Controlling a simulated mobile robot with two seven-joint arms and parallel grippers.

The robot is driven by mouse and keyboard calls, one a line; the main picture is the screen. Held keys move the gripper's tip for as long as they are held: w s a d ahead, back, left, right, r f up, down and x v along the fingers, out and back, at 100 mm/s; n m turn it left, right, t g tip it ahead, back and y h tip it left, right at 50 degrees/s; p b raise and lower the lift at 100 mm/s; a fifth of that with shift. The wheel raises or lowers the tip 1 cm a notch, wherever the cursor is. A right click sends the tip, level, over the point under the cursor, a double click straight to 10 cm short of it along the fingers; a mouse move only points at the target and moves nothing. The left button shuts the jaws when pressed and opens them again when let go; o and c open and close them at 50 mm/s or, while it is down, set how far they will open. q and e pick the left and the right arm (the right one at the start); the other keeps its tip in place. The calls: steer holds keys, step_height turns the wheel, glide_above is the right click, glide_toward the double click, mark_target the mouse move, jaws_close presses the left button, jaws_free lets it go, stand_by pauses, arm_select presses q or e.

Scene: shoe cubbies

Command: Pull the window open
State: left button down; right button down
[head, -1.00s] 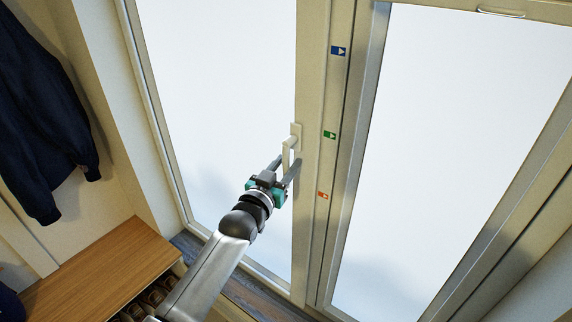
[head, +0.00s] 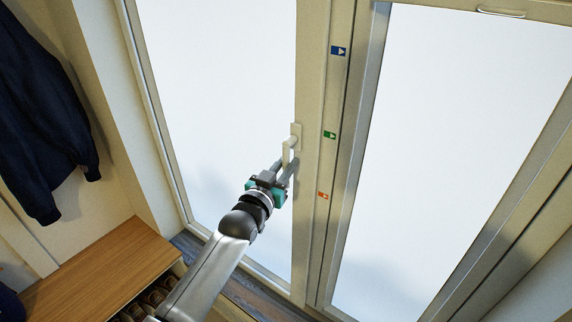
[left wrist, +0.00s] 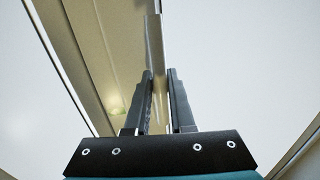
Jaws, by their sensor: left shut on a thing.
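The window has a left sash (head: 225,110) with a large pale pane in a cream frame. Its handle (head: 290,143) is cream, fixed to the right stile of that sash, with its grip hanging down. My left gripper (head: 285,168) is shut on the handle's grip, its fingers on either side of it. In the left wrist view the handle (left wrist: 155,60) runs between the two dark fingers (left wrist: 159,80). The sash looks closed against the frame. My right gripper is in neither view.
A second glazed panel (head: 450,140) stands to the right, with a handle (head: 501,13) on its top rail. Small blue, green and orange stickers mark the middle post. A wooden bench (head: 95,270) with shoes beneath and a dark jacket (head: 45,110) are at left.

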arm_select(q)
steer(key=shift+w+a+m, duration=0.1)
steer(key=shift+m, duration=0.2)
stand_by(0.4)
steer(key=w+a+r+m+h+b, duration=0.3)
steer(key=a+r+m+h+b, duration=0.1)
steer(key=m, duration=1.4)
steer(key=shift+a+r+m+b, duration=0.25)
steer(key=shift+r+b, duration=0.3)
steer(key=shift+b, duration=0.4)
steer(key=shift+m, duration=0.25)
